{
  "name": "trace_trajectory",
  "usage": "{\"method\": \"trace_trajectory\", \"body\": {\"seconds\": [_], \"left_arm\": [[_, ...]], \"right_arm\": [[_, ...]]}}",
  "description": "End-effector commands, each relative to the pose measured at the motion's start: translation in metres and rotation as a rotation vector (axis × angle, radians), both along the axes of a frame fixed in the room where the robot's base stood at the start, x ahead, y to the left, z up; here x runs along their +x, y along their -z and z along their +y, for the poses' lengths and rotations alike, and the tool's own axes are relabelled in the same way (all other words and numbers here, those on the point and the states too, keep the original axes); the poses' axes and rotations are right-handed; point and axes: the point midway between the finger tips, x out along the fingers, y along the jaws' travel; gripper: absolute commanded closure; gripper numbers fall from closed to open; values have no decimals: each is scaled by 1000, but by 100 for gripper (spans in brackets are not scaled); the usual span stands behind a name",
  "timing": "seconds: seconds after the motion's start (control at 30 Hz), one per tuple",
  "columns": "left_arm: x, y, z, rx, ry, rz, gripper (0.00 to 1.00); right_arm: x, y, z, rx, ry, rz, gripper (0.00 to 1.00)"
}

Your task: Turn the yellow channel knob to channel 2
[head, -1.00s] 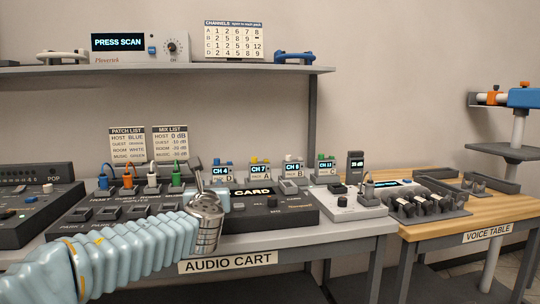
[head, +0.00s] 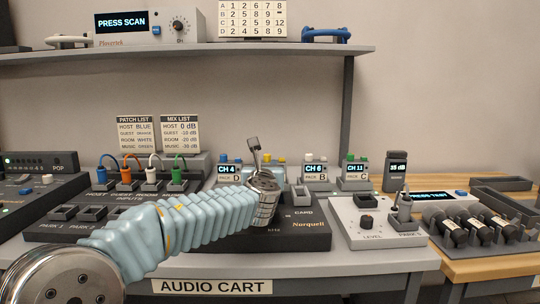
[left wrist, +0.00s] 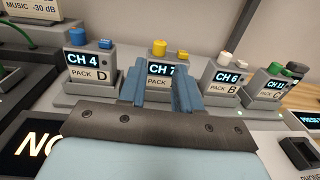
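The pack with yellow knobs shows in the left wrist view; its screen (left wrist: 161,70) reads CH 7, partly covered by my fingers. Two yellow knobs sit on its top: a taller one (left wrist: 159,47) at left and a smaller one (left wrist: 183,54) at right. In the head view a yellow knob (head: 279,158) shows just right of my gripper, and most of that pack is hidden. My left gripper (left wrist: 160,92) is open and empty, its two blue fingers apart in front of this pack, below the knobs. My right gripper is out of view.
Pack D (left wrist: 89,66) reading CH 4 stands at left; pack B (left wrist: 223,84) reading CH 6 and pack C (head: 356,173) stand at right, close by. The channel chart (head: 252,19) stands on the shelf above. Patch cables (head: 177,168) rise from the mixer at left.

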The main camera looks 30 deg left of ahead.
Motion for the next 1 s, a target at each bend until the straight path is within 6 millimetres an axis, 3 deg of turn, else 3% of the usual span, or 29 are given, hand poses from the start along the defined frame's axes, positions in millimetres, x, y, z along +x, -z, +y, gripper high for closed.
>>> {"method": "trace_trajectory", "body": {"seconds": [0.2, 0.43, 0.6, 0.87, 1.0], "left_arm": [[47, -1, 24, 1, -2, 3, 67], [83, -2, 43, 0, -1, 1, 67], [94, -1, 49, 0, 1, 0, 67], [96, 0, 50, 0, 0, 0, 67], [96, 0, 50, 0, 1, 0, 84]], "right_arm": [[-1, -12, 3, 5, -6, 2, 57], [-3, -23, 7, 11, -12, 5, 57], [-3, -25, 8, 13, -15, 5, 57], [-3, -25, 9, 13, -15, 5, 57], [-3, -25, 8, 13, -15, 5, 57]]}}
